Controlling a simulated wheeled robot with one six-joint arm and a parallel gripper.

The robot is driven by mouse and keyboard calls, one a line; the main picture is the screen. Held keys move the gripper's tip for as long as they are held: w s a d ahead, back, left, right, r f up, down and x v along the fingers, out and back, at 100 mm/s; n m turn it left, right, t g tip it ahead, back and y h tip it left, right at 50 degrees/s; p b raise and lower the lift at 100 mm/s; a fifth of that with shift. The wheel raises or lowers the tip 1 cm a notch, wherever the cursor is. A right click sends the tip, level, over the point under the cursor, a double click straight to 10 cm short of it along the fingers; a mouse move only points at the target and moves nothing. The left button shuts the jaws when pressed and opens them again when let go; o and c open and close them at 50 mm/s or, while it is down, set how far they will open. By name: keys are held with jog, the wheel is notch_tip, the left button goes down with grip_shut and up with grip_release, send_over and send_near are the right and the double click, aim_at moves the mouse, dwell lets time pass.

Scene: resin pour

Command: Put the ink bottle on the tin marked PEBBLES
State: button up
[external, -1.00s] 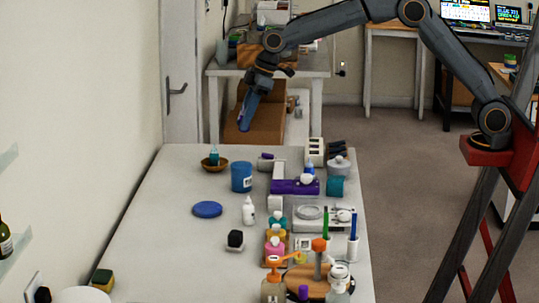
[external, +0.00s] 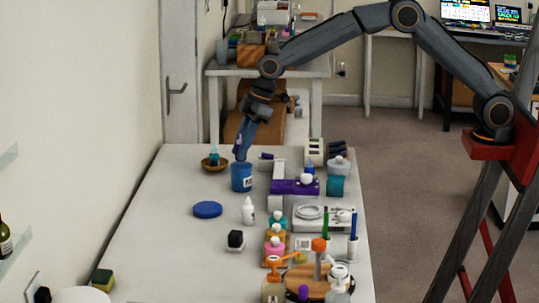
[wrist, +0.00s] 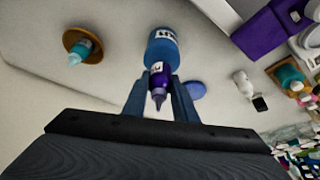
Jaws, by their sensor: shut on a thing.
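My gripper (external: 240,155) is shut on a small dark purple bottle (wrist: 157,82) with a pale label and a narrow tip, taken as the ink bottle. In the external view the bottle (external: 237,146) is slightly tilted and appears just above the blue tin (external: 241,182). In the wrist view the tin (wrist: 162,52) stands behind the bottle, which overlaps its lower edge. The tin has a white label whose word I cannot read fully. I cannot tell whether bottle and tin touch.
A wooden bowl (external: 222,166) with a teal bottle (external: 214,157) stands left of the tin. A blue disc (external: 207,209) and white dropper bottle (external: 248,211) lie nearer. A purple block (external: 285,187) and white parts crowd the right.

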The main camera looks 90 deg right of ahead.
jog(key=shift+f, duration=0.65)
jog(key=shift+f, duration=0.1)
jog(key=o, duration=1)
jog(key=shift+o, duration=0.2)
jog(key=shift+r, duration=0.25)
jog(key=b+v, duration=0.3)
jog(key=v, duration=0.8)
jog(key=shift+r, duration=0.35)
jog(key=shift+s+d, duration=0.1)
jog(key=shift+s, duration=0.05)
